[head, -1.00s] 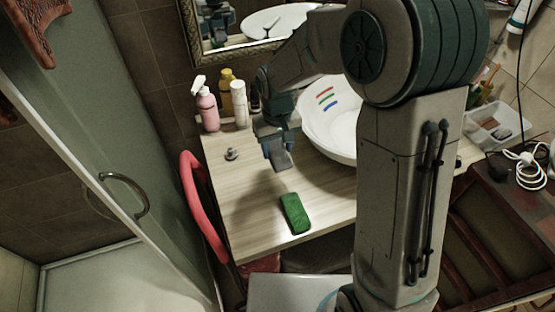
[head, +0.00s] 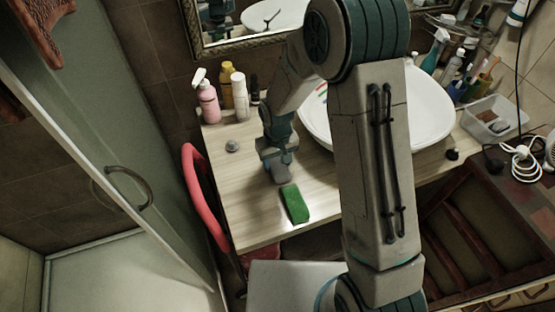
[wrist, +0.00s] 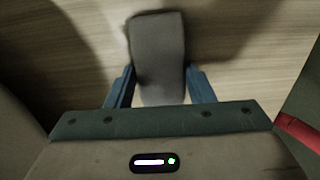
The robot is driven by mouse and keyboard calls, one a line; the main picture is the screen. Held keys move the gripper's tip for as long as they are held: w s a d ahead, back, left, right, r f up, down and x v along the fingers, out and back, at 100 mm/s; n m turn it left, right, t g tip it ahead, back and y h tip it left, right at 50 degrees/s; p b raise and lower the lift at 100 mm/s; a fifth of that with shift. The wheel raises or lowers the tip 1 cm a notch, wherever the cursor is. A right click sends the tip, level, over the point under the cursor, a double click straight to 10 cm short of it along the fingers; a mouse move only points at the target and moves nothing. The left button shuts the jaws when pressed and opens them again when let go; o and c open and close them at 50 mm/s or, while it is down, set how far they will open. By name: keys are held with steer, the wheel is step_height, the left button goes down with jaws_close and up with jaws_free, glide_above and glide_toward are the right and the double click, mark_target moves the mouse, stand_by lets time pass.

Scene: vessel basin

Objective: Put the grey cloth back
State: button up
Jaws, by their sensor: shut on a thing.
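The grey cloth (wrist: 158,50) is a flat, rounded grey slab in the wrist view, with its near end between my two fingers. My gripper (wrist: 160,90) is shut on it. In the head view my gripper (head: 279,158) points down over the wooden counter, left of the basin, and the cloth (head: 282,174) shows as a small grey piece below it. The cloth is close behind a green sponge (head: 295,205); I cannot tell whether they touch. I cannot tell how far the cloth is above the counter.
The white basin (head: 434,112) is partly hidden by my arm. A pink spray bottle (head: 208,103), a yellow bottle (head: 227,88) and a white bottle (head: 240,98) stand at the back left. A small grey knob-like thing (head: 232,146) lies nearby. A red chair (head: 203,195) borders the left edge.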

mark_target(278, 163)
steer(key=o, duration=0.9)
step_height(278, 163, up, 12)
steer(key=shift+r+b, duration=0.1)
steer(key=shift+b, duration=0.6)
steer(key=shift+s+d+r+m+t, duration=0.7)
steer(key=shift+s+d+r, duration=1.25)
steer(key=shift+s+d, duration=0.95)
steer(key=shift+s+d+r+m+t, duration=0.5)
steer(key=shift+s+d+r+m, duration=0.35)
steer(key=shift+s+d+r, duration=1.6)
steer(key=shift+s+d+r+m+t, duration=0.7)
steer(key=shift+s+d+r, duration=0.8)
steer(key=shift+s+d, duration=1.75)
